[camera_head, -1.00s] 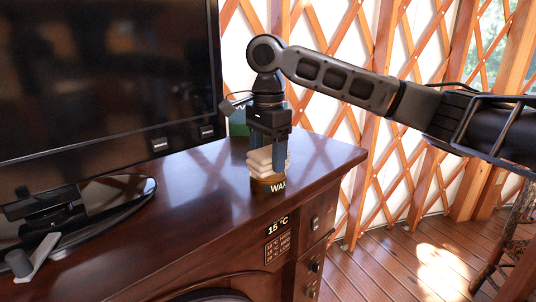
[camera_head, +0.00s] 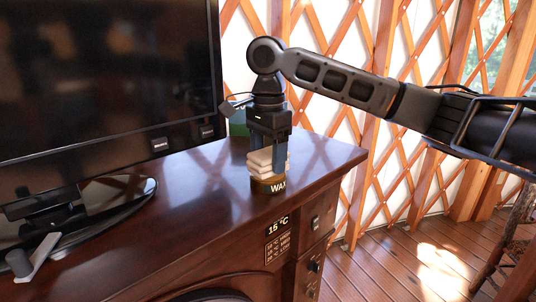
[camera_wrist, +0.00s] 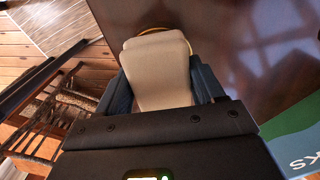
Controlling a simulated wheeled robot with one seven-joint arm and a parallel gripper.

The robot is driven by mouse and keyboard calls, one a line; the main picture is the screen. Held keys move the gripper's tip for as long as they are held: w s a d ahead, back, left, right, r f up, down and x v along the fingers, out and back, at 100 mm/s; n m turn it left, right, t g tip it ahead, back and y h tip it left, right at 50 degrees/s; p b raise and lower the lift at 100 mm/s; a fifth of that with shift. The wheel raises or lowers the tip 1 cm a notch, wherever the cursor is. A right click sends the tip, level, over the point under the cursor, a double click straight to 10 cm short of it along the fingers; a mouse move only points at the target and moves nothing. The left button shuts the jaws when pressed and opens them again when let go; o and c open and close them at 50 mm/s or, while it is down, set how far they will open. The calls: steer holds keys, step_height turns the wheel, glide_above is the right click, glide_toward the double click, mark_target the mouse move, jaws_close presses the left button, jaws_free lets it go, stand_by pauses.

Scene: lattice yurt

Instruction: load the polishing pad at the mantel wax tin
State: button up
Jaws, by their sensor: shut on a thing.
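The polishing pad (camera_head: 261,161) is a cream, folded-looking cloth. My gripper (camera_head: 268,160) points down and is shut on it, with a blue finger on either side. The pad also fills the middle of the wrist view (camera_wrist: 158,72) between the fingers. The wax tin (camera_head: 268,186), dark with a gold band and "WAX" lettering, stands on the mantel right under the pad. The pad's lower edge is at the tin's top; whether it presses on the wax I cannot tell. In the wrist view only a yellow rim (camera_wrist: 155,29) of the tin shows past the pad.
The dark wood mantel (camera_head: 205,200) is glossy, its right end dropping to a plank floor. A green box (camera_head: 238,124) stands behind my gripper. A television (camera_head: 105,75) on an oval stand takes up the left. The mantel between stand and tin is clear.

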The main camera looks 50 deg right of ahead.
mark_target(268, 152)
steer(key=shift+f+p, duration=0.4)
steer(key=shift+f, duration=0.05)
stand_by(2.6)
step_height(268, 152, up, 5)
steer(key=p, duration=0.5)
steer(key=shift+r, duration=1.1)
